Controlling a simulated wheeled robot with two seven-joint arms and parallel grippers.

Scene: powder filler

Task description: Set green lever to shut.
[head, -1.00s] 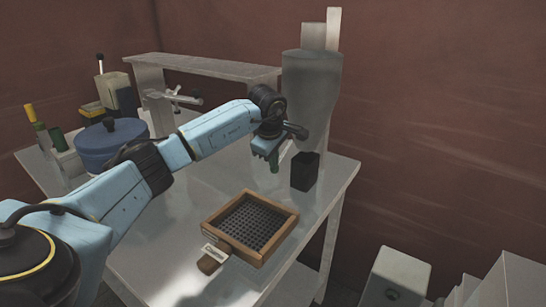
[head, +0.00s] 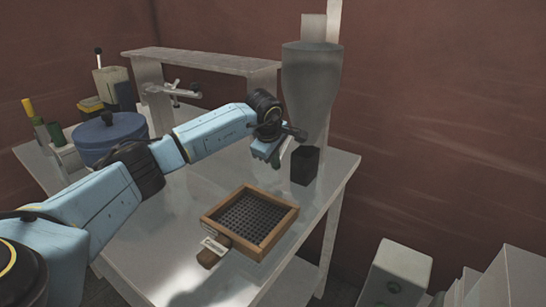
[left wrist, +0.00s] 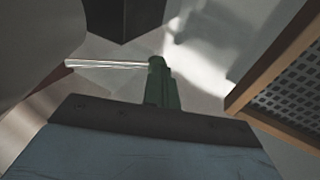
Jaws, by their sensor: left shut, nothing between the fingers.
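The powder filler (head: 311,85) is a tall grey hopper at the back right of the table. My left gripper (head: 275,161) is just left of its lower part, with the fingers pointing down. In the left wrist view its green fingers (left wrist: 159,85) are together, with nothing seen between them. A thin pale rod (left wrist: 105,64) runs left from beside the fingertips; I cannot tell whether they touch. I cannot make out a green lever apart from my green fingers; the arm hides part of the filler. My right gripper is not in view.
A wooden-framed sieve tray (head: 282,231) lies in front. A blue pot (head: 108,140) and a grey shelf (head: 200,63) are on the left. White boxes (head: 398,270) stand lower right.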

